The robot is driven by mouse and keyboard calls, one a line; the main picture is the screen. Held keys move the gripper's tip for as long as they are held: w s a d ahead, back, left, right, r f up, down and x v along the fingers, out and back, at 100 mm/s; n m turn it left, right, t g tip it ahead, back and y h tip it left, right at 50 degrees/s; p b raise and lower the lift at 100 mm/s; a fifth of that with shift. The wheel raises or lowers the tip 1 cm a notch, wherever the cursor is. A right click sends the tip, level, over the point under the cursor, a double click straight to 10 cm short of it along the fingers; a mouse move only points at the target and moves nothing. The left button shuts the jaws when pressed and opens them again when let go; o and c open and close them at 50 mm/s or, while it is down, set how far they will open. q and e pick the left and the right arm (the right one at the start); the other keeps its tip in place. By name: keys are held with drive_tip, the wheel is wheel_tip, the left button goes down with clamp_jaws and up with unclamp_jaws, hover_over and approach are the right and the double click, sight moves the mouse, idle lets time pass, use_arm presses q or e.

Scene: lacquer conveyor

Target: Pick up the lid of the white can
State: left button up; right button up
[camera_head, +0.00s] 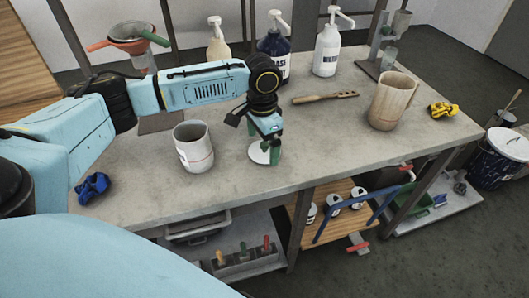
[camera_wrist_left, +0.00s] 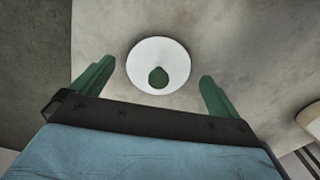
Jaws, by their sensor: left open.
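The lid (camera_head: 257,155) is a white disc lying flat on the grey worktop. The white can (camera_head: 193,150) stands upright and open-topped, left of the lid. My left gripper (camera_head: 264,143) is pointed down over the lid. In the left wrist view its green fingers (camera_wrist_left: 157,72) are spread wide to either side of the lid, with nothing between them held. My right gripper is in neither view.
A beige jug (camera_head: 391,103) stands to the right and a wooden paddle (camera_head: 325,97) lies behind the lid. Pump bottles (camera_head: 327,52) line the back. A blue cloth (camera_head: 92,187) lies near the left front edge, a yellow one (camera_head: 444,110) at the right. The worktop between lid and jug is clear.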

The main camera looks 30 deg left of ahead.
use_arm(q)
drive_tip(key=shift+f, duration=0.8)
drive_tip(key=shift+c, duration=0.4)
drive_tip(key=c, duration=0.9)
